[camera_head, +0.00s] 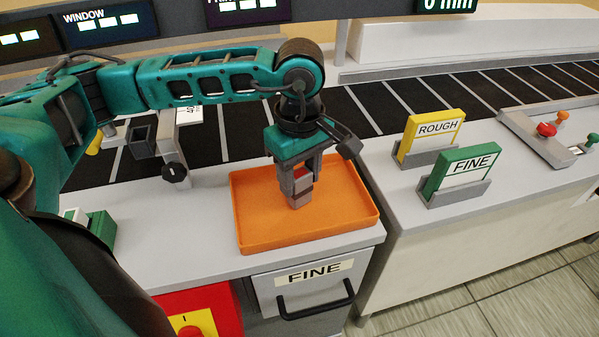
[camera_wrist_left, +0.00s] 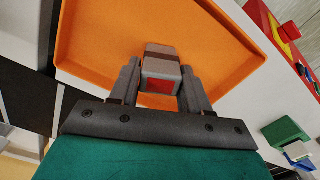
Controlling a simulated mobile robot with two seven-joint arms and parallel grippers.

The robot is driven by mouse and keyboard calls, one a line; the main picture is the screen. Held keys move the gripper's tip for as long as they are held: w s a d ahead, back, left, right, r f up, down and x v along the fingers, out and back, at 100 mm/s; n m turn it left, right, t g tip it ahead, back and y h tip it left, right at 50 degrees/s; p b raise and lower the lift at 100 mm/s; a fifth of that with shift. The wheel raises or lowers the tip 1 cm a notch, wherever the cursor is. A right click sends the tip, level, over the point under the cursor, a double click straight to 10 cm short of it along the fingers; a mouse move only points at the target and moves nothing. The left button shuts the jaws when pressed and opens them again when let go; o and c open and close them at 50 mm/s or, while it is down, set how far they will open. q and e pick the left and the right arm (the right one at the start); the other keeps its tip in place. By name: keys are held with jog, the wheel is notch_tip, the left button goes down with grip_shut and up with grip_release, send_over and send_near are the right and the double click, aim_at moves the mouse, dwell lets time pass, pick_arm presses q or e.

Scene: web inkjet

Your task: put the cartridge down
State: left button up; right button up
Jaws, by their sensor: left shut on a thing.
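My left gripper (camera_head: 299,193) is shut on a small grey cartridge (camera_head: 301,183) with a red patch. In the head view the gripper points down over the orange tray (camera_head: 255,235), with the cartridge between its fingers. In the left wrist view the cartridge (camera_wrist_left: 161,68) sits between the fingertips, with the orange tray (camera_wrist_left: 95,40) behind it. I cannot tell whether the cartridge touches the tray floor. No other thing shows in the tray. My right gripper is not in view.
A drawer labelled FINE (camera_head: 315,290) is below the tray. A yellow ROUGH sign (camera_head: 432,132) and a green FINE sign (camera_head: 465,168) stand on the counter at right. A black striped belt (camera_head: 390,95) runs behind. A red box (camera_head: 200,308) is at front left.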

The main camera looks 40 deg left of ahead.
aim_at(300, 173)
pick_arm(q)
jog(key=shift+f, duration=0.15)
jog(key=o, duration=1.1)
jog(key=shift+r, duration=0.35)
notch_tip(300, 173, up, 12)
jog(key=shift+f, duration=0.1)
